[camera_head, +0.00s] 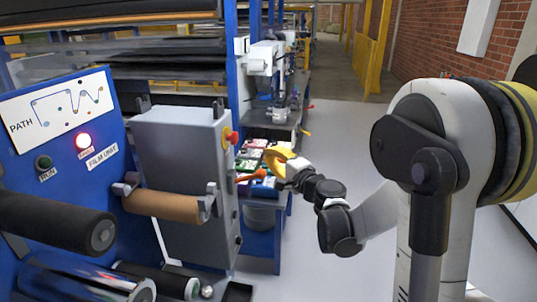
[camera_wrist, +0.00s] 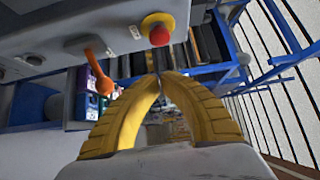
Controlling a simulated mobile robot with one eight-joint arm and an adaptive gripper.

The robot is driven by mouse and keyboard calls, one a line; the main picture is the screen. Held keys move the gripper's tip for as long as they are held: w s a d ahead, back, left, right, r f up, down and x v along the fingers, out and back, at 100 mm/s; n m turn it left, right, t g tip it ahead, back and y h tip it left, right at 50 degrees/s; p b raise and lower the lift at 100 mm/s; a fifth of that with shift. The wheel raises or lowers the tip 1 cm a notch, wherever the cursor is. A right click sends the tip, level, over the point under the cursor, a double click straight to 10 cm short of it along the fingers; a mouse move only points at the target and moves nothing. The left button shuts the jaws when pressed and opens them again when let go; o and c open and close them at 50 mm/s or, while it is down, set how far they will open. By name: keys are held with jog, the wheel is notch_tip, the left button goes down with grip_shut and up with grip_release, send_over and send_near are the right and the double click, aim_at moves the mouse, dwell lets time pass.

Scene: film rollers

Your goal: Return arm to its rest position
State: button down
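My gripper (camera_head: 280,160) is out in front of my arm, to the right of the grey control box (camera_head: 182,150). In the wrist view, its two yellow fingers (camera_wrist: 160,77) curve inward and their tips meet, with nothing seen between them. An orange-handled lever (camera_head: 252,175) on the box's side lies just left of my gripper; it also shows in the wrist view (camera_wrist: 103,84). A red stop button on a yellow base (camera_head: 232,137) sits above the lever. It shows beyond the fingers in the wrist view (camera_wrist: 158,34). Whether the fingers touch anything is not visible.
The blue film unit panel (camera_head: 115,160) has a lit red lamp (camera_head: 83,141) and a dark green button (camera_head: 44,162). Shelving stands behind. The floor (camera_head: 340,135) to the right is clear.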

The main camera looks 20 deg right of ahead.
jog(key=s+a+f+n+g+y+b, duration=0.1)
jog(key=s+a+f+n+g+b, duration=0.1)
jog(key=s+a+n+g, duration=0.75)
jog(key=s+f+n+h+b, duration=0.1)
jog(key=s+f+n+h, duration=0.1)
jog(key=s, duration=1)
jog(key=s+d+f+n+g+h+b, duration=0.1)
jog(key=s+f+n+h, duration=0.2)
jog(key=s+f, duration=0.4)
jog(key=s+n, duration=0.1)
jog(key=s, duration=0.4)
jog(key=shift+d+f+b, duration=0.3)
jog(key=shift+b, duration=0.05)
jog(key=shift+w, duration=0.1)
